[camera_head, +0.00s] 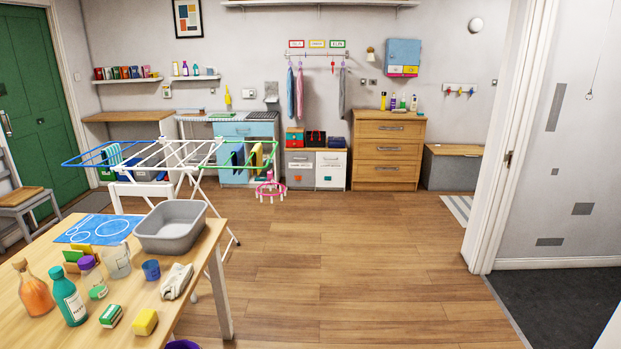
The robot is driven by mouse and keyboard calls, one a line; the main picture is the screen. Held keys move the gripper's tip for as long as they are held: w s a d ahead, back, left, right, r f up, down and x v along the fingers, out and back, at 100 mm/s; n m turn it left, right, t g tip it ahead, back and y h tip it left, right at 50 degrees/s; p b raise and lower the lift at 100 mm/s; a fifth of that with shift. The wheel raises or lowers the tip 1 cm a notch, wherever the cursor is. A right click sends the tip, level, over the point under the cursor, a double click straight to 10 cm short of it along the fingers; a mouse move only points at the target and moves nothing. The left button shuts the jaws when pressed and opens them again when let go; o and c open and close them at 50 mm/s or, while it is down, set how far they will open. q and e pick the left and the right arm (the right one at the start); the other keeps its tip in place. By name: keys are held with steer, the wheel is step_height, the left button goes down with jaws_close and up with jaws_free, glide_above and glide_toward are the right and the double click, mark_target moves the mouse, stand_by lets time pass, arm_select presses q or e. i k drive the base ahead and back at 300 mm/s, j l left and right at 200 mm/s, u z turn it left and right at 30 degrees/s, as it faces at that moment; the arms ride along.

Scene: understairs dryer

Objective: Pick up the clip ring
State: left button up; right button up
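A pink clip ring (270,188) with several small clips shows near the middle of the head view. It is just below the green right end of the drying rack (185,153). It looks as if it hangs from the rack's end, but I cannot tell for sure what supports it. Neither of my grippers is in view.
A wooden table (215,240) at the lower left bears a grey basin (172,228), bottles, a blue cup (151,270) and a cloth (177,281). A wooden dresser (388,150) and cabinets line the back wall. The wooden floor (350,265) in the middle is clear. A white door frame (505,140) stands right.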

mark_target(270, 175)
steer(key=i, duration=2.5)
steer(key=j+u, duration=0.05)
steer(key=j, duration=0.05)
